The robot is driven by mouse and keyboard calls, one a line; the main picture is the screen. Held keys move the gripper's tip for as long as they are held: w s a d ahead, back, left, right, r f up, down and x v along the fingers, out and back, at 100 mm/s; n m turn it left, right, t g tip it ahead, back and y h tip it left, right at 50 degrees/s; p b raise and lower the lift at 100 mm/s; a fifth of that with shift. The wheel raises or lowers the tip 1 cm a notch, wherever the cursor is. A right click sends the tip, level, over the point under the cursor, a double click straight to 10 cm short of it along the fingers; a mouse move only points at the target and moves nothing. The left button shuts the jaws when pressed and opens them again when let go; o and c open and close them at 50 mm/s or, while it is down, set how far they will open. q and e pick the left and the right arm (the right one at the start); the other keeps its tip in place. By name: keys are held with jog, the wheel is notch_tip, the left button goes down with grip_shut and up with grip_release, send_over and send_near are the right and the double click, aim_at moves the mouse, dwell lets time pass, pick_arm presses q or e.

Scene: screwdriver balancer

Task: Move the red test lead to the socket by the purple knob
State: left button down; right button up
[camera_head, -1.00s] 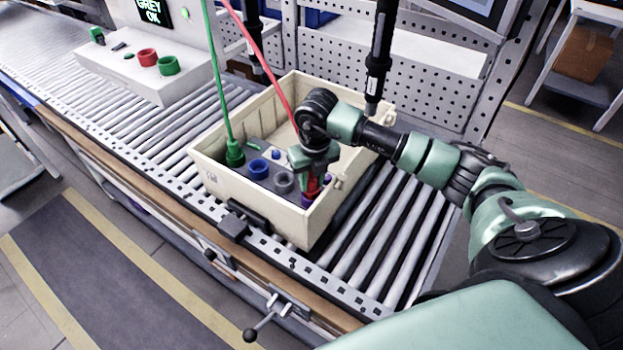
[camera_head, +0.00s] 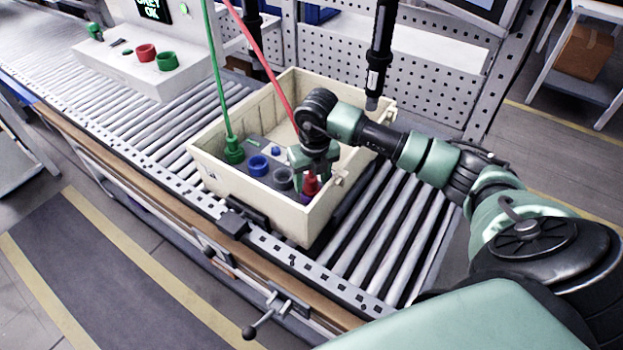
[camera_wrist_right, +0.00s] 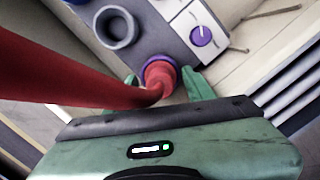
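The red test lead's plug (camera_head: 311,184) stands at the near right corner inside the cream crate (camera_head: 265,218). In the right wrist view the red plug (camera_wrist_right: 160,76) sits in the purple-rimmed socket (camera_wrist_right: 153,62), beside the purple knob (camera_wrist_right: 202,36). Its thick red cable crosses to the left edge there. My right gripper (camera_wrist_right: 165,88) is open, with a green finger on each side of the plug and visible gaps between. In the head view the right gripper (camera_head: 309,172) is just above the plug and partly hides it. My left gripper is not in view.
The grey panel in the crate also carries a green plug (camera_head: 234,152), a blue socket (camera_head: 258,166) and a grey socket (camera_head: 283,179). A black hanging tool (camera_head: 378,60) is close behind my right arm. The crate stands on a roller conveyor (camera_head: 150,140).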

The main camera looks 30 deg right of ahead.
jog(key=r, duration=0.2)
jog(key=r+b, duration=0.1)
jog(key=r, duration=0.2)
jog(key=s+r+b, duration=0.1)
jog(key=r, duration=0.1)
jog(key=shift+a+r, duration=0.1)
jog(key=shift+r, duration=0.3)
dwell(0.3)
